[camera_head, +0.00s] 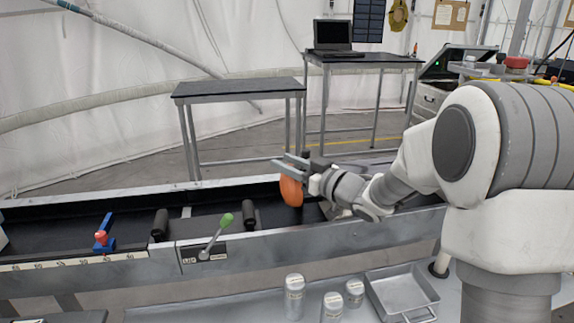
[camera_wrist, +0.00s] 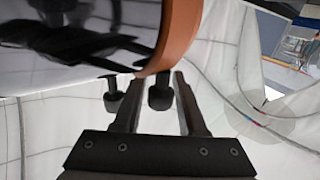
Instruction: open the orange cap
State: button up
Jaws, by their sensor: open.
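The orange cap (camera_head: 291,190) shows in the head view as an orange rounded disc, edge-on, above the dark bed of the long metal trough. My gripper (camera_head: 283,163) is at its top edge, with its fingers pointing left. In the wrist view the orange rim (camera_wrist: 181,35) curves around a glossy, reflective face at the upper left. The fingers of my open gripper (camera_wrist: 158,77) are apart, and the rim's lower end is near the fingertips. I cannot tell whether they touch it. The cap's mounting is hidden by my gripper and arm.
The metal trough (camera_head: 330,240) runs across the view, with a green-knobbed lever (camera_head: 225,220) and a blue clamp with a red knob (camera_head: 103,234) to the left. Several jars (camera_head: 294,296) and a metal tray (camera_head: 373,293) stand in front. A dark table (camera_head: 238,86) stands behind.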

jog(key=shift+c, duration=0.2)
grip_shut()
dwell(1.3)
